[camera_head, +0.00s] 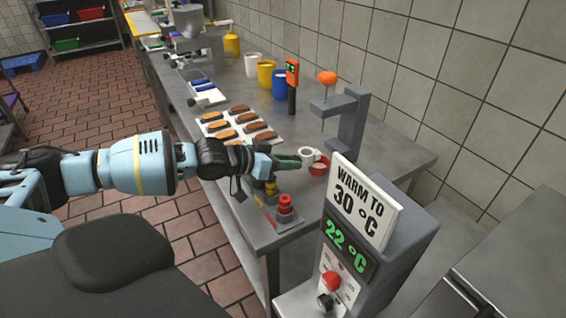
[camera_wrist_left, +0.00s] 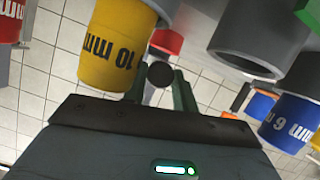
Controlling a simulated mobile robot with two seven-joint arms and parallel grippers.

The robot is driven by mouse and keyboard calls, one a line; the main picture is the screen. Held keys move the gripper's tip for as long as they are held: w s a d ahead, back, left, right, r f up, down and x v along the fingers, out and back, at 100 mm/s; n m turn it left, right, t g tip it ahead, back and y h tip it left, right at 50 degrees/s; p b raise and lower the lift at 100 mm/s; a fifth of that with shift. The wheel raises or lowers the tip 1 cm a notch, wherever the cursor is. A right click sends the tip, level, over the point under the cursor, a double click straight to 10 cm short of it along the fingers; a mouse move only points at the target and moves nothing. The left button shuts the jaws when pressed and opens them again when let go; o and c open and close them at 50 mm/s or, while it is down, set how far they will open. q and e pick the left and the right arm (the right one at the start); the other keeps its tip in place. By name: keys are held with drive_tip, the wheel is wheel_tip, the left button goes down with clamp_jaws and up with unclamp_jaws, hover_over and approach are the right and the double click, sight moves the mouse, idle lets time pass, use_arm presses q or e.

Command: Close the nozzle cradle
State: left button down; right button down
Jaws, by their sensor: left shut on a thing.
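My left gripper (camera_head: 287,162) reaches over the near end of the steel table. In the left wrist view its green fingers (camera_wrist_left: 160,88) are shut on a dark round knob (camera_wrist_left: 160,74). I cannot tell for sure whether this knob belongs to the nozzle cradle. A yellow nozzle marked 10 mm (camera_wrist_left: 108,45) is close beside the fingers, and a red nozzle (camera_wrist_left: 9,22) is at the left edge. A blue nozzle marked 6 mm (camera_wrist_left: 288,130) is at the right. In the head view a red nozzle (camera_head: 285,203) stands below the gripper. The cradle itself is mostly hidden. My right gripper is not seen.
A white ring-shaped piece (camera_head: 306,154) and a red cup (camera_head: 319,167) are just beyond the fingers. A grey stand with an orange knob (camera_head: 327,77) is farther back. A tray of pastries (camera_head: 262,114) is behind the arm. A warmer display (camera_head: 348,245) stands at the front right.

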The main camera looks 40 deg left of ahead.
use_arm(q)
drive_tip(key=shift+w+d+f, duration=0.1)
drive_tip(key=shift+w+d, duration=0.15)
drive_tip(key=shift+w, duration=0.25)
drive_tip(key=shift+w+d, duration=0.2)
drive_tip(key=shift+w, duration=0.25)
drive_tip(key=c, duration=1.1)
unclamp_jaws()
drive_tip(key=shift+s+a, duration=0.1)
drive_tip(key=shift+s, duration=0.05)
drive_tip(key=shift+v, duration=3.85)
